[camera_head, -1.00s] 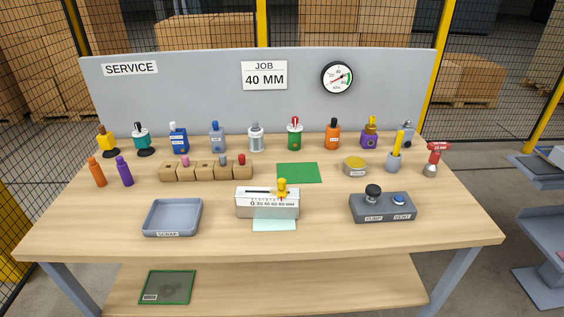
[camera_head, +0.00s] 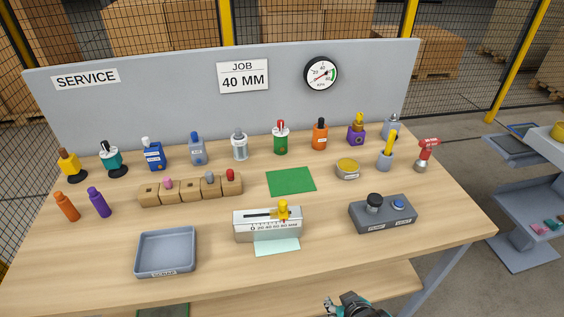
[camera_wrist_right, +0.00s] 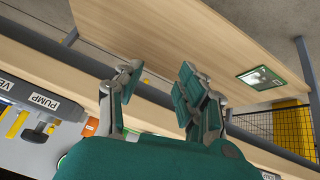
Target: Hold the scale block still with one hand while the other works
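The scale block (camera_head: 252,229) is a pale block with a millimetre scale on its front, on the table's front middle. A yellow slider (camera_head: 283,209) stands at the right part of its slot. A pale green sheet (camera_head: 277,247) lies at its foot. My right gripper (camera_head: 345,300) shows only partly at the bottom edge of the head view, in front of the table and apart from the block. In the right wrist view my right gripper (camera_wrist_right: 160,76) has its fingers spread, with nothing between them. My left gripper is in neither view.
A grey tray (camera_head: 166,272) lies left of the block. A pump and vent box (camera_head: 382,219) stands to its right. A green mat (camera_head: 291,181) lies behind. Bottles line the back, and a wooden rack (camera_head: 190,196) stands left. Bare table lies around the block.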

